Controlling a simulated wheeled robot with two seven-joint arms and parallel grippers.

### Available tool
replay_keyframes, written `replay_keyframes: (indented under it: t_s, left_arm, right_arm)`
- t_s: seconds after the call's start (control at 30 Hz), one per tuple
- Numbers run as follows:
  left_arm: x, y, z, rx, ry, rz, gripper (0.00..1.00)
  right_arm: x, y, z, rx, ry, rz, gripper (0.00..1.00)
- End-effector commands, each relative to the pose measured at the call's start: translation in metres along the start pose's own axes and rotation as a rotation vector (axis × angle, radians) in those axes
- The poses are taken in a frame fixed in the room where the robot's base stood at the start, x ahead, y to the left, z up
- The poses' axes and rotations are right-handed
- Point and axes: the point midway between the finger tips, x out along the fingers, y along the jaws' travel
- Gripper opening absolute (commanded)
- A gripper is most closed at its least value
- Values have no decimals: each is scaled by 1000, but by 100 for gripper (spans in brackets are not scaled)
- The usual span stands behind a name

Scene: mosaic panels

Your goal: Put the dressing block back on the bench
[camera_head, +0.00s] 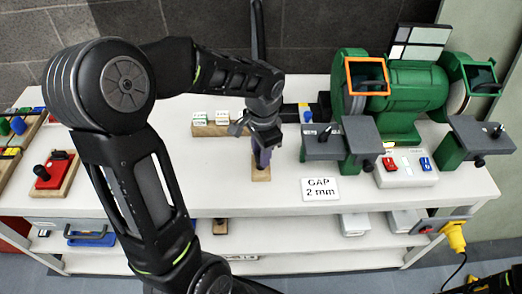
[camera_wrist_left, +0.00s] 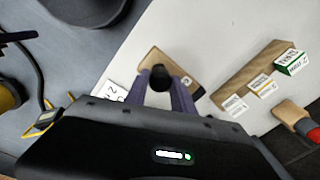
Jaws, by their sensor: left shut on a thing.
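The dressing block looks like a small wooden block with a dark round knob. Its wood shows below my left gripper (camera_head: 262,152) over the front middle of the white bench (camera_head: 230,195). In the left wrist view, the purple fingers of my left gripper (camera_wrist_left: 162,95) are shut on the knob of the dressing block (camera_wrist_left: 182,74), and a small numbered label shows on the wood. The block is at or very near the bench top; I cannot tell whether it touches. The fingers partly hide it. My right gripper is not in view.
A green bench grinder (camera_head: 415,88) stands to the right, with a white "GAP 2 mm" card (camera_head: 320,189) in front. A wooden strip (camera_head: 210,130) with small labelled boxes lies behind to the left. A red fixture (camera_head: 52,177) sits far left. Bench around the block is mostly clear.

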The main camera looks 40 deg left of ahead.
Motion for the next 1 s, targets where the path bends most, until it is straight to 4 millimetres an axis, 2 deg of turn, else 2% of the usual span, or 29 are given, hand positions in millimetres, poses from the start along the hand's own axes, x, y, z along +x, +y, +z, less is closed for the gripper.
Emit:
replay_keyframes:
  t_s: [0.03, 0.1, 0.4, 1.0]
  left_arm:
    - [10, 1, 0, 1, 1, 0, 0]
    - [18, 1, 0, 1, 1, 0, 0]
    - [42, 2, 0, 0, 0, 0, 0]
    - [47, 3, 0, 0, 1, -1, 0]
  right_arm:
    - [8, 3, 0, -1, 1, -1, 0]
    - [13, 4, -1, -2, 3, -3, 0]
    - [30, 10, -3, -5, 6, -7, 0]
    - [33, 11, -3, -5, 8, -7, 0]
